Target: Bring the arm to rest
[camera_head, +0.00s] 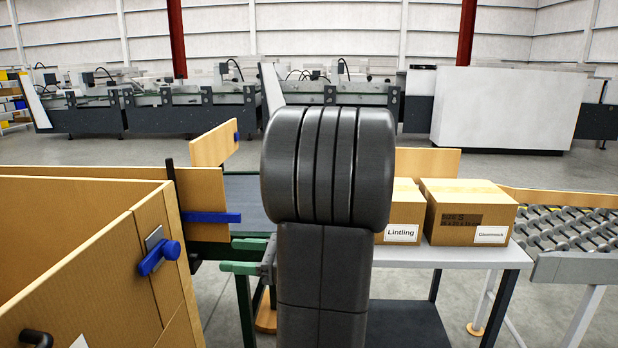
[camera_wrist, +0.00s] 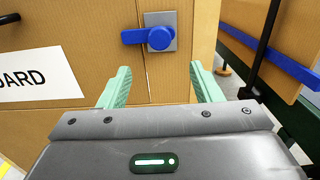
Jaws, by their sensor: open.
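My gripper (camera_wrist: 160,88) shows in the wrist view with its two green fingers spread apart and nothing between them. Just beyond the fingers is a wooden panel (camera_wrist: 100,40) with a blue latch handle (camera_wrist: 158,38) on a grey plate. The handle lies level, its lever pointing left, and the fingers look apart from it. In the head view my dark arm stands upright in the middle. The green fingertips (camera_head: 245,256) show just left of it, beside the blue latch (camera_head: 160,257) on the wooden enclosure's corner. The rest of the gripper is mostly hidden behind the arm.
A large wooden enclosure (camera_head: 75,225) fills the left. Two labelled cartons, Lintling (camera_head: 402,212) and another (camera_head: 468,212), sit on a grey table (camera_head: 455,257) at the right. A roller conveyor (camera_head: 570,235) stands farther right. Long machines (camera_head: 190,115) line the back.

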